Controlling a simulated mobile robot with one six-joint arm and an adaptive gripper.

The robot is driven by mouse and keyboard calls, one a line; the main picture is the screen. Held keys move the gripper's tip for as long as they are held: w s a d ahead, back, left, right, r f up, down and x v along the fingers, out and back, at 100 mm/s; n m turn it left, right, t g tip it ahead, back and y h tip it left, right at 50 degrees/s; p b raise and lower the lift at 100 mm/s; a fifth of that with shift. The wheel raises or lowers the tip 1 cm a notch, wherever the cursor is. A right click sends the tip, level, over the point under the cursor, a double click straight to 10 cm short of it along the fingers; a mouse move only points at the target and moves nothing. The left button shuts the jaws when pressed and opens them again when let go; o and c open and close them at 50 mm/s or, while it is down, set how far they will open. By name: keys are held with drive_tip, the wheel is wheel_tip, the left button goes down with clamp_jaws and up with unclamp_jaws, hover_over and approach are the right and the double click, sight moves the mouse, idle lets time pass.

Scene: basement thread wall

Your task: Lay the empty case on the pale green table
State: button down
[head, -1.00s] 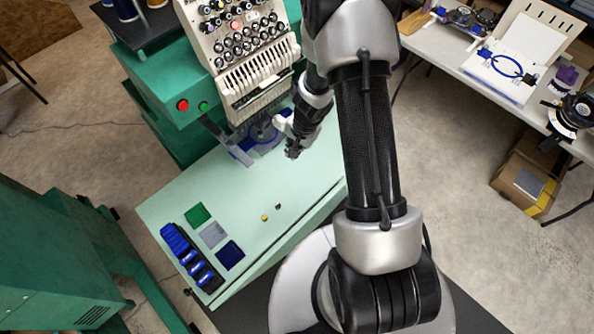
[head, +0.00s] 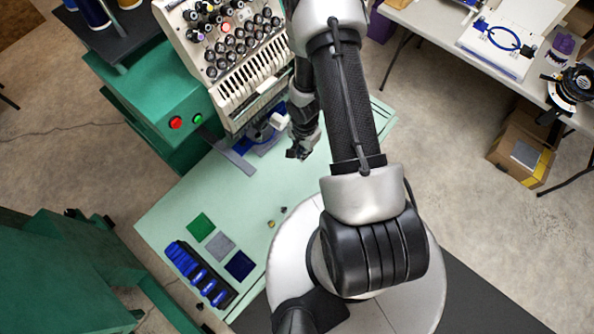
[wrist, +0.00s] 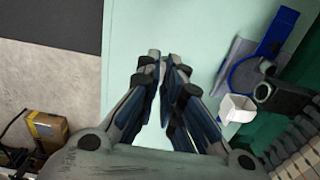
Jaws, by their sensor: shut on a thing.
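My gripper (head: 298,153) is over the pale green table (head: 168,207), in front of the embroidery machine's needle head. In the wrist view my gripper (wrist: 160,62) has its fingertips close together above the bare table top (wrist: 200,25). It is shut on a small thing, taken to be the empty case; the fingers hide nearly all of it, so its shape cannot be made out. The height above the table is hard to tell.
A blue hoop (wrist: 262,52) and white block (wrist: 236,108) are right of the fingers in the wrist view. A brass-coloured piece (head: 271,224) and a dark piece (head: 283,210) lie on the table. Coloured squares (head: 221,245) and a blue rack (head: 200,275) are at its near left.

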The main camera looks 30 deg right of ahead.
drive_tip(key=shift+s, duration=0.35)
drive_tip(key=f+b, duration=2)
drive_tip(key=shift+w, duration=0.2)
drive_tip(key=shift+f, duration=0.15)
drive_tip(key=c, duration=1.8)
unclamp_jaws()
drive_tip(key=shift+o, duration=0.2)
